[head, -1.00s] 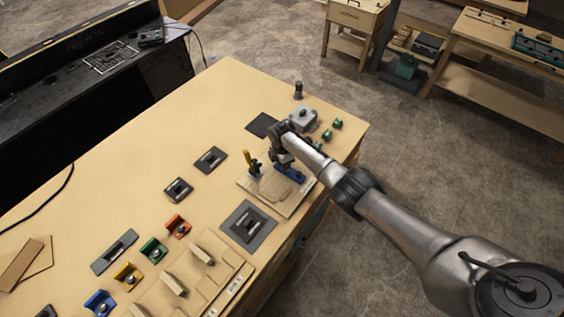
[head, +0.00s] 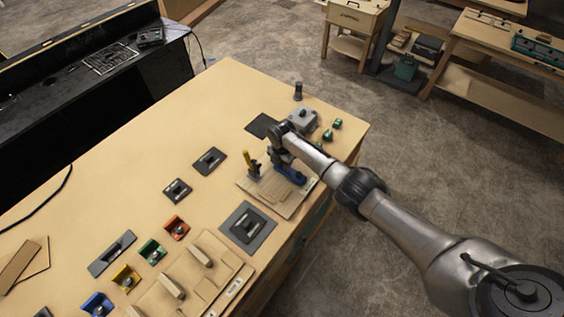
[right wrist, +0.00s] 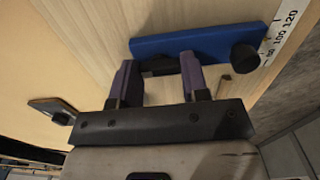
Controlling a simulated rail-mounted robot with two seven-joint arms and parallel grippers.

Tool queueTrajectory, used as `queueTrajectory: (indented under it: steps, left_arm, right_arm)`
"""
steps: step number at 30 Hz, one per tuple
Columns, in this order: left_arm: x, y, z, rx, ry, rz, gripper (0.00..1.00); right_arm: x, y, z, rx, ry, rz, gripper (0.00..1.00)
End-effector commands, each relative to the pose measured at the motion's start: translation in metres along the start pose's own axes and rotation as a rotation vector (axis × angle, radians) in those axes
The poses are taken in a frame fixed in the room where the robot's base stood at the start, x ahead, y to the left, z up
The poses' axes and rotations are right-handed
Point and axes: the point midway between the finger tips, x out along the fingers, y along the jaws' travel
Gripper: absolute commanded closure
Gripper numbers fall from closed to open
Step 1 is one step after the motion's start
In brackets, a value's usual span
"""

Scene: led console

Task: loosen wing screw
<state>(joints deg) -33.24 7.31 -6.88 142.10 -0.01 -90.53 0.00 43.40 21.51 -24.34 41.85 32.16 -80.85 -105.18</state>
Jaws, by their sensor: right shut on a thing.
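A wooden board (head: 262,197) on the bench carries a blue bar (head: 290,175). In the right wrist view the blue bar (right wrist: 195,40) lies across the board, with a black round knob (right wrist: 245,57) near its right end, beside a printed scale (right wrist: 284,38). My right gripper (head: 282,163) is over the board at the bar. Its two purple fingers (right wrist: 160,72) reach to the bar's near edge and are shut on a small dark part between them, likely the wing screw, mostly hidden. My left gripper is out of view.
A grey box (head: 303,118) and small green pieces (head: 328,135) are behind. A dark square plate (head: 247,226) and several coloured holders (head: 152,250) lie nearer.

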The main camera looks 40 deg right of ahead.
Motion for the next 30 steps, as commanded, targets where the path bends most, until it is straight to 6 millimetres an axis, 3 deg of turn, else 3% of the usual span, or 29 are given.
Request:
queueTrajectory:
  steps: [8,9,16,25,30]
  left_arm:
    - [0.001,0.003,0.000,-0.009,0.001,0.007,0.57]
    - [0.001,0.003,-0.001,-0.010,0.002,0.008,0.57]
    - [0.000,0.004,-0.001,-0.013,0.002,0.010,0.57]
    - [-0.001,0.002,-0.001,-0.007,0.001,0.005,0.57]
    - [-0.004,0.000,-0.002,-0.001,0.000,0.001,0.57]
  right_arm:
    - [0.004,-0.001,-0.002,-0.001,0.002,-0.003,0.82]
    - [0.004,-0.001,-0.002,-0.001,0.002,-0.003,0.55]
    - [0.002,-0.001,-0.001,0.000,0.001,-0.001,0.33]
    - [-0.002,0.000,0.000,0.000,0.000,0.001,0.32]
    - [-0.022,0.001,0.000,0.000,0.000,0.003,0.32]
